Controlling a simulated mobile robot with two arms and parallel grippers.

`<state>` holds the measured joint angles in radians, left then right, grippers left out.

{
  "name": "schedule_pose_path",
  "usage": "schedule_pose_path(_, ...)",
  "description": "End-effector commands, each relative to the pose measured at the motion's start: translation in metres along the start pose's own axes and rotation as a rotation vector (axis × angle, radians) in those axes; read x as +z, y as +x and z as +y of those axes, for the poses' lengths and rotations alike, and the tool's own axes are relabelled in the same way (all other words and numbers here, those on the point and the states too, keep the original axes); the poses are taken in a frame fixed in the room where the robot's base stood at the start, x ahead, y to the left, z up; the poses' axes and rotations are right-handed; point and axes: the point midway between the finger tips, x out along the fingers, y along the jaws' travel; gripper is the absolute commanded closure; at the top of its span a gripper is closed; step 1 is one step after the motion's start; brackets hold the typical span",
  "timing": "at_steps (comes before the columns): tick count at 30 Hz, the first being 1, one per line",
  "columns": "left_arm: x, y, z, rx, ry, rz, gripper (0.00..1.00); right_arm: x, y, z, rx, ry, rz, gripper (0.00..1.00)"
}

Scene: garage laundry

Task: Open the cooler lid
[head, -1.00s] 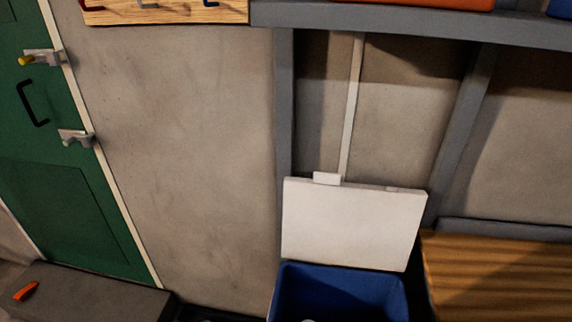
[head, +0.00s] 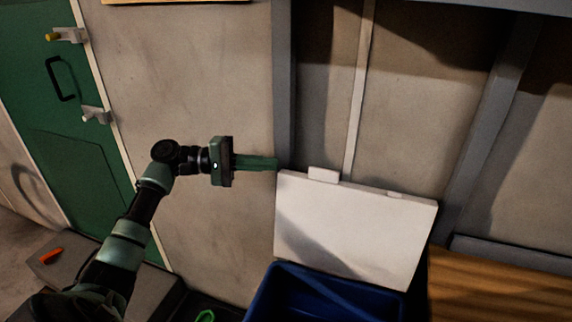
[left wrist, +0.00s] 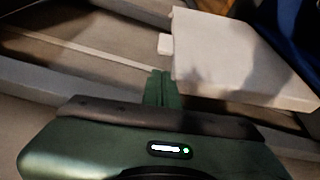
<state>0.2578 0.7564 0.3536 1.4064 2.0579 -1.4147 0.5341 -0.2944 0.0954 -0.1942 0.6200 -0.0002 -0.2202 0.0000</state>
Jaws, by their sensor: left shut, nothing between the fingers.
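The cooler (head: 262,300) is a blue box at the bottom of the head view, partly cut off by the frame edge. Its white lid (head: 350,225) stands raised, tilted up at the back, with the blue interior showing. The lid also shows in the left wrist view (left wrist: 235,60). My left gripper (head: 275,163) is shut and empty, with its green fingers pointing right at the lid's upper left corner. In the left wrist view the fingertips (left wrist: 163,75) are close beside the lid's edge; I cannot tell whether they touch. My right gripper is not in view.
A wooden surface (head: 500,290) is right of the cooler. A grey wall post (head: 284,80) rises behind the lid. A green door (head: 50,140) is at the left, with a low grey block (head: 120,275) bearing an orange item (head: 51,255). Open space lies before the bare wall.

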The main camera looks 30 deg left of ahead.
Motion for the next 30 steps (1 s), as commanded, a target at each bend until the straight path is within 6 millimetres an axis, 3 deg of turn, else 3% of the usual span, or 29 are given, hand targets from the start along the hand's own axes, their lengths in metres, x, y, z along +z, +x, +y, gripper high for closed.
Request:
schedule_pose_path(3, 0.001, 0.023, 0.004, 0.002, 0.0, -0.002, 1.0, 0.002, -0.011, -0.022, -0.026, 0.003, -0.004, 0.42)
schedule_pose_path(6, 0.001, 0.042, 0.004, 0.002, -0.001, -0.001, 1.0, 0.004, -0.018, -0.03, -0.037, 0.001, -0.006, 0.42)
schedule_pose_path(13, 0.0, 0.074, 0.001, 0.0, -0.001, 0.001, 1.0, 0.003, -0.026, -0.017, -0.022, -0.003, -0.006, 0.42)
schedule_pose_path(19, -0.001, 0.082, -0.001, 0.0, -0.001, 0.003, 1.0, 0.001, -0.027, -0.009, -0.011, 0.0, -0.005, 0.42)
schedule_pose_path(30, 0.003, 0.081, -0.003, 0.01, 0.027, 0.001, 1.0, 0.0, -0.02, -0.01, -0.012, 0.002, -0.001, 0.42)
